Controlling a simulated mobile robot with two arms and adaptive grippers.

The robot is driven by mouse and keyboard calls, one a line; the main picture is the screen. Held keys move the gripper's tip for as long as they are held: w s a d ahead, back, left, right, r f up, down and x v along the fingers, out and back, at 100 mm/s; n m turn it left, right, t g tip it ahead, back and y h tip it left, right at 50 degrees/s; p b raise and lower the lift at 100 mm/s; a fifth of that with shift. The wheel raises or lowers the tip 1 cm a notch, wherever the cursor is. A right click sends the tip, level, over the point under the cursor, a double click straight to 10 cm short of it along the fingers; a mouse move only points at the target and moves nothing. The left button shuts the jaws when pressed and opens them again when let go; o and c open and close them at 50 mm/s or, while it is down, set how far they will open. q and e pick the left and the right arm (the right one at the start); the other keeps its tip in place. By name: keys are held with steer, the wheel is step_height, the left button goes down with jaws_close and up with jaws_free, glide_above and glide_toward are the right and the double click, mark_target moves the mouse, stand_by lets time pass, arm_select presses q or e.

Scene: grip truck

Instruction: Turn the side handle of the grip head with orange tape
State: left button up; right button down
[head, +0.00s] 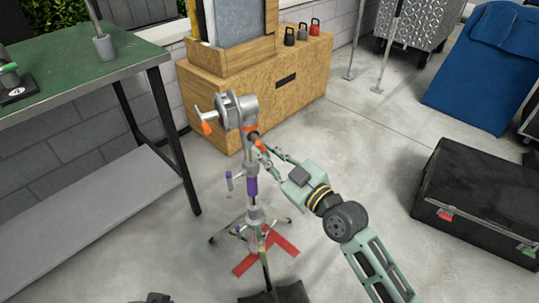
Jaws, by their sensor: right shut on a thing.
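The grey grip head (238,111) sits on top of an upright stand in the middle of the head view. A band of orange tape (250,128) shows at its lower part. A handle with an orange end (207,127) sticks out on its left. A dark and orange side handle (257,142) points down and right from the head. My right gripper (266,153) reaches in from the lower right and is shut on this side handle; its fingers partly hide it. Only a sliver of what looks like my left gripper shows at the bottom edge, its fingers out of frame.
The stand has a purple band (252,187) and spread legs above a red floor mark (284,243). A green-topped table (95,75) is on the left. A wooden box (250,85) stands behind. A black case (470,215) lies right. Floor between stand and case is mostly clear.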

steer(key=shift+f, duration=0.1)
arm_select(q)
steer(key=shift+w+d, duration=0.1)
steer(key=shift+w, duration=0.2)
arm_select(e)
steer(key=shift+s+a+f+m, duration=0.1)
steer(key=shift+a+m, duration=0.05)
steer(key=shift+m, duration=1.25)
steer(key=c, duration=1.7)
jaws_free()
steer(key=shift+c, duration=0.2)
steer(key=v, duration=0.7)
steer(key=shift+s+f, duration=0.15)
steer(key=shift+s, duration=0.05)
